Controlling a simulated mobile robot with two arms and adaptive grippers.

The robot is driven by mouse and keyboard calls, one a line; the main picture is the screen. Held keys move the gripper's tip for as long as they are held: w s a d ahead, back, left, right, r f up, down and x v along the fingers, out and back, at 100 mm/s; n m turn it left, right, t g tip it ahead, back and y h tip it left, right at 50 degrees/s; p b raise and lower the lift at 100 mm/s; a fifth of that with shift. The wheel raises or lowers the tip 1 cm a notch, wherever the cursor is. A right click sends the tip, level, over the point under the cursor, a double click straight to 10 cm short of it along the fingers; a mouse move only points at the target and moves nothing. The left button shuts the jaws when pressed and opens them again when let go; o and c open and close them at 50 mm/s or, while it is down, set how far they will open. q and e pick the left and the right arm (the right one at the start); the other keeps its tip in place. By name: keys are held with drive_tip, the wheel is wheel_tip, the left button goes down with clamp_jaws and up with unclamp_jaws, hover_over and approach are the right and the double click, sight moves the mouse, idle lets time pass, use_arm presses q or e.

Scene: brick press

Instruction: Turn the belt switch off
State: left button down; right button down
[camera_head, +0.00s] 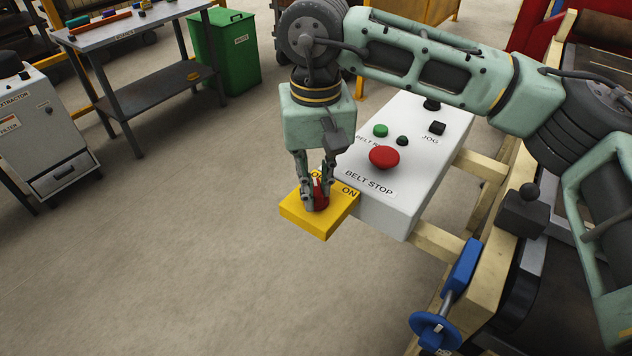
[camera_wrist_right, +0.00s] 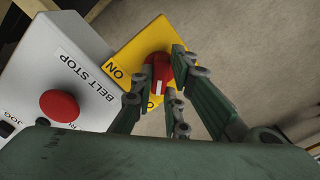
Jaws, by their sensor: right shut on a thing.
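The belt switch is a red rotary knob (camera_head: 321,196) on a yellow box (camera_head: 326,228) at the near left end of a white control panel. My right gripper (camera_head: 314,202) points down over the yellow box and is shut on the red knob, with fingers on both sides. In the right wrist view the knob (camera_wrist_right: 158,75) sits between the fingers (camera_wrist_right: 155,88), with a white mark on it. "ON" is readable on the yellow plate (camera_wrist_right: 131,50); another label is partly hidden by the fingers. My left gripper is not in view.
The white panel (camera_head: 385,205) carries a red mushroom button (camera_head: 384,157) marked BELT STOP, a green button (camera_head: 380,130) and black controls. A blue handwheel (camera_head: 435,332) is at lower right. A grey bench (camera_head: 130,38) and green bin (camera_head: 228,55) stand behind. Floor at left is clear.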

sight(315, 186)
drive_tip(key=shift+r, duration=0.15)
drive_tip(key=c, duration=1.7)
unclamp_jaws()
wheel_tip(315, 186, up, 12)
drive_tip(key=shift+f, duration=0.1)
